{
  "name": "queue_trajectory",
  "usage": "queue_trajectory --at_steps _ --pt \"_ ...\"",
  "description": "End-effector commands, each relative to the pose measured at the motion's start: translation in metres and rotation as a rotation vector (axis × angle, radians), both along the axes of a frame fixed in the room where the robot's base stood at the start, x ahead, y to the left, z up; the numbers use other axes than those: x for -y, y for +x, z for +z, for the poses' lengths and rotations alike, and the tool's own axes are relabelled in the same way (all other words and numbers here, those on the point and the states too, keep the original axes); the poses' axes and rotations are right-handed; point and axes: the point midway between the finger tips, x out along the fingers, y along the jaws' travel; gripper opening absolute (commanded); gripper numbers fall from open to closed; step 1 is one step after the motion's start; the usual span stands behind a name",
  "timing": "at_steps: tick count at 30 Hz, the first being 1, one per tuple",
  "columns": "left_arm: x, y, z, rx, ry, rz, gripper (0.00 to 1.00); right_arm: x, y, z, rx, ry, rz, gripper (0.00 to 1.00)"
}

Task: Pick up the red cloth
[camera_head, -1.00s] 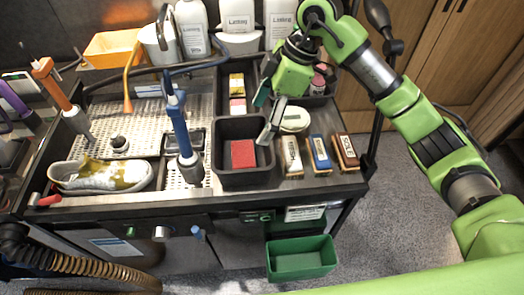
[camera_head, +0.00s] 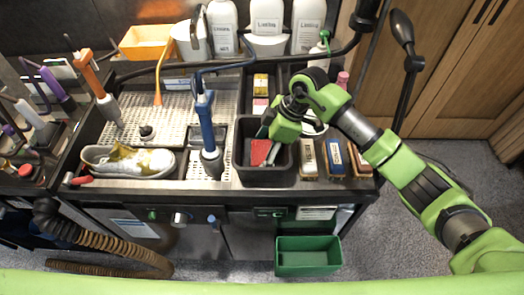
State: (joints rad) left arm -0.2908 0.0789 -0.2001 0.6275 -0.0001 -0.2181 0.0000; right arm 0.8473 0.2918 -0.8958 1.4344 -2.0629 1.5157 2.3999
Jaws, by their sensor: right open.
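The red cloth (camera_head: 260,152) lies folded inside a black bin (camera_head: 266,178) in the bench top. My right gripper (camera_head: 268,146) reaches down into the bin from above, its fingers apart. One finger stands on the right side of the cloth and the other is at its upper left. The gripper covers part of the cloth, and I cannot tell whether the fingers touch it. My left gripper is not in view.
Several brushes (camera_head: 308,158) stand just right of the bin. A blue-handled tool (camera_head: 207,125) rises left of it. A stained sneaker (camera_head: 128,161) lies on the perforated tray at left. A green bin (camera_head: 308,257) is below the bench front. White bottles stand behind.

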Motion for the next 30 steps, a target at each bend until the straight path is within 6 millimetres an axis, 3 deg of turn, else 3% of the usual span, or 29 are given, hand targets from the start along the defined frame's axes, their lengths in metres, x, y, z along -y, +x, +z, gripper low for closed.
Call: queue_trajectory --at_steps 7,11,22,30 --pt "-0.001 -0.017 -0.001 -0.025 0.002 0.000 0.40 -0.001 0.000 -0.003 0.001 0.000 0.000 0.78" --pt "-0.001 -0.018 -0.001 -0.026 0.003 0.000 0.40 -0.001 0.000 -0.003 0.001 0.000 0.000 0.48" --pt "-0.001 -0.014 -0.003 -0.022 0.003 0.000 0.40 -0.001 0.001 0.001 0.002 0.000 0.000 0.48" --pt "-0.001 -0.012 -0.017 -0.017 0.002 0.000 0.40 -0.001 0.002 0.047 0.007 0.000 0.002 0.48"
